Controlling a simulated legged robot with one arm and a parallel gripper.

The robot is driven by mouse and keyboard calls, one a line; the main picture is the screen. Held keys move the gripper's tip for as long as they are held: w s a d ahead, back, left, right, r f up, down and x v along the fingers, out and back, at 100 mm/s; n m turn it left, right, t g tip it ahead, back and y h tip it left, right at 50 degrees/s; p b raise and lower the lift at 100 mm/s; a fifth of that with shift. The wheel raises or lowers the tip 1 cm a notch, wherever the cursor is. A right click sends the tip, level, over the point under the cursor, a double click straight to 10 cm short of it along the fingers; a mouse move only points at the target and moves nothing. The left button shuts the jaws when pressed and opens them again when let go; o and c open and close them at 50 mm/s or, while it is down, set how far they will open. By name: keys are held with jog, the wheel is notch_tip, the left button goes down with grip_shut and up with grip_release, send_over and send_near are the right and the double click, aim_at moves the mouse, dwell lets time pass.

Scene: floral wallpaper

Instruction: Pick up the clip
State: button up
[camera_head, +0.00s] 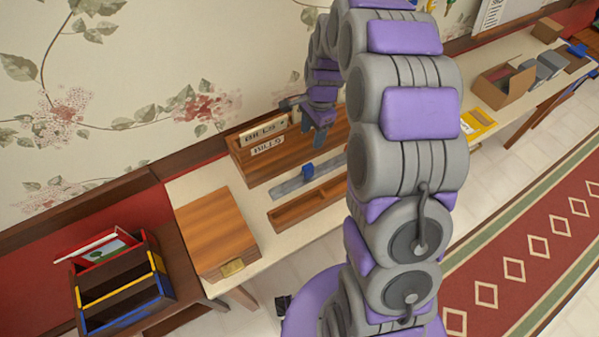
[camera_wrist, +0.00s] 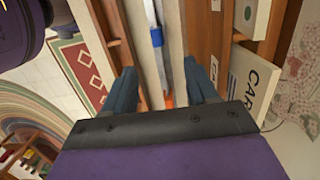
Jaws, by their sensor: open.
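I cannot surely tell which thing is the clip. A small blue piece (camera_head: 308,170), perhaps the clip, sits on a long grey strip (camera_head: 288,186) on the pale table. In the wrist view the blue piece (camera_wrist: 157,37) lies ahead of my fingers, and a small orange-red bit (camera_wrist: 168,99) shows between them near the palm. My gripper (camera_head: 318,137) is above the table, near the wooden letter box. In the wrist view my gripper (camera_wrist: 162,75) has its blue-grey fingers apart, one on each side of the strip, with nothing held.
A wooden letter box (camera_head: 258,165) with cards stands behind the strip; a low wooden tray (camera_head: 300,207) lies in front. A wooden chest (camera_head: 215,235) stands left. An open cardboard box (camera_head: 503,87) and a yellow envelope (camera_head: 476,124) are farther right, partly beyond my arm.

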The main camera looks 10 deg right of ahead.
aim_at(308, 165)
jog(key=f+b, duration=0.1)
jog(key=f, duration=0.7)
jog(key=a+f+b, duration=0.1)
jog(key=f, duration=0.3)
jog(key=shift+s+f+b, duration=0.1)
jog(key=shift+s+b, duration=0.15)
jog(key=shift+b, duration=0.05)
jog(key=shift+s+f, duration=0.1)
jog(key=shift+f, duration=0.45)
jog(key=f+b, duration=0.1)
jog(key=f, duration=0.3)
jog(key=shift+s+b, duration=0.2)
jog(key=shift+b, duration=0.2)
jog(key=shift+a, duration=0.1)
jog(key=shift+c, duration=0.3)
jog(key=c, duration=1)
jog(key=shift+r, duration=0.1)
